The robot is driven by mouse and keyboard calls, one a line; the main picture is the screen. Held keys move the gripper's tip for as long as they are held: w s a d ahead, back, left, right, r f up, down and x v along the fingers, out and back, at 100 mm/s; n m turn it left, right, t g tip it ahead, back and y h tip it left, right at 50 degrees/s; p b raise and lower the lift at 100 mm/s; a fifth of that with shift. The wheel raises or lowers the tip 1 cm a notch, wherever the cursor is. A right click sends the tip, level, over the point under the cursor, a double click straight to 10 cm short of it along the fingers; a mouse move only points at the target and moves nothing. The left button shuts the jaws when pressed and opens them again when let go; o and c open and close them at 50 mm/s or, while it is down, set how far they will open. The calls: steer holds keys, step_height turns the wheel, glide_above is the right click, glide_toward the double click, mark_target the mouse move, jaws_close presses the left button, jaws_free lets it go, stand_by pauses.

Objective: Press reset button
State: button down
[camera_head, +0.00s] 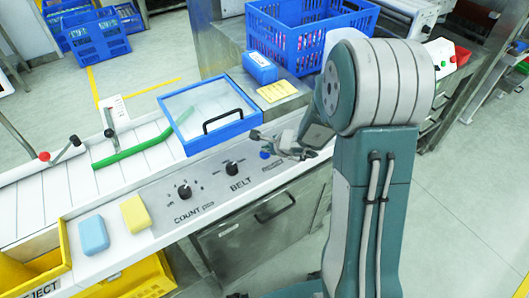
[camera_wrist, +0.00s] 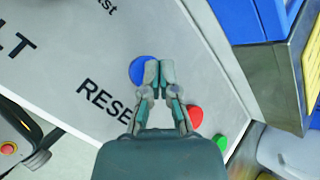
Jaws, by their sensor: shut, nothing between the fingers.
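The blue button (camera_wrist: 139,70) is round and sits on the light grey control panel, beside the printed word RESE, whose end is hidden by my gripper. In the wrist view my gripper (camera_wrist: 153,72) is shut and empty, its fingertips overlapping the right part of the button. I cannot tell whether they touch it. In the head view the blue button (camera_head: 264,154) shows at the panel's right part, with my gripper (camera_head: 270,144) right beside and above it.
A red button (camera_wrist: 195,117) and a green button (camera_wrist: 220,142) lie along the panel past the blue one. The BELT knob (camera_head: 232,168) and COUNT knob (camera_head: 185,191) stand to the left. A blue-framed clear lid (camera_head: 210,114) with a black handle is behind.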

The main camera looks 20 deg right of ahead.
steer(key=shift+f, duration=0.5)
stand_by(0.7)
steer(key=shift+r, duration=0.9)
steer(key=shift+r, duration=2.55)
